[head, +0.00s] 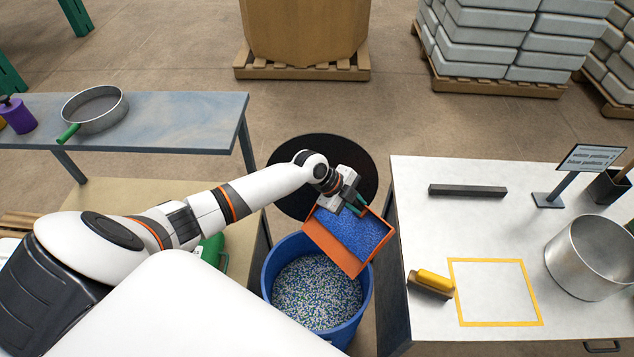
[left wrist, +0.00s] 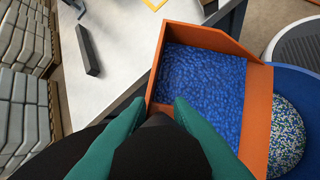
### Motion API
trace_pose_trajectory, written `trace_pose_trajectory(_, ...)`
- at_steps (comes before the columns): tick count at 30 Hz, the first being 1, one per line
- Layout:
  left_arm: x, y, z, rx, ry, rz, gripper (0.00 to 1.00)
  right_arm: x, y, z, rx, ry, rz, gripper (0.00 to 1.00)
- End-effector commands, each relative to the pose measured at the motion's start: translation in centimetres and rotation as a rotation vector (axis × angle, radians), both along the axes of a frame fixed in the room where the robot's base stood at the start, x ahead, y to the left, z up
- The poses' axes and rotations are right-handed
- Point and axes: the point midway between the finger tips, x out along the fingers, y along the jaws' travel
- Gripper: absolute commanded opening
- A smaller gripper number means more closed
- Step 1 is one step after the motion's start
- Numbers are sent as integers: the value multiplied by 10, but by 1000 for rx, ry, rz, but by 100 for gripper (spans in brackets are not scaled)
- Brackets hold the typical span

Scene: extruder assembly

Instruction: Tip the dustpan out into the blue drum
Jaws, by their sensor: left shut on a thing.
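The orange dustpan (head: 328,247) holds a layer of blue pellets (head: 352,232). It is over the upper right part of the blue drum (head: 268,288), partly reaching past the rim toward the white table. The drum stands on the floor and holds mixed white, green and blue pellets (head: 315,290). My left gripper (head: 353,201) is shut on the dustpan's handle, at the pan's back end. In the left wrist view the green fingers (left wrist: 158,118) are around the dark handle, and the pellets lie spread inside the dustpan (left wrist: 258,120). My right gripper is not in view.
The white table (head: 420,230) at right bears a yellow-handled brush (head: 432,280), a yellow square outline, a dark bar (head: 467,190), a sign and a metal pot (head: 590,258). A blue-grey bench (head: 190,115) with a sieve (head: 96,109) stands at left. A black disc (head: 290,205) lies behind the drum.

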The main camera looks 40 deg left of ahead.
Motion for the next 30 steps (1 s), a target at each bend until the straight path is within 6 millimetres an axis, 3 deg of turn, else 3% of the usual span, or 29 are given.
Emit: trace_pose_trajectory(30, -19, 4, -48, -19, -75, 0, 0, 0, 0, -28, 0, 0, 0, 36)
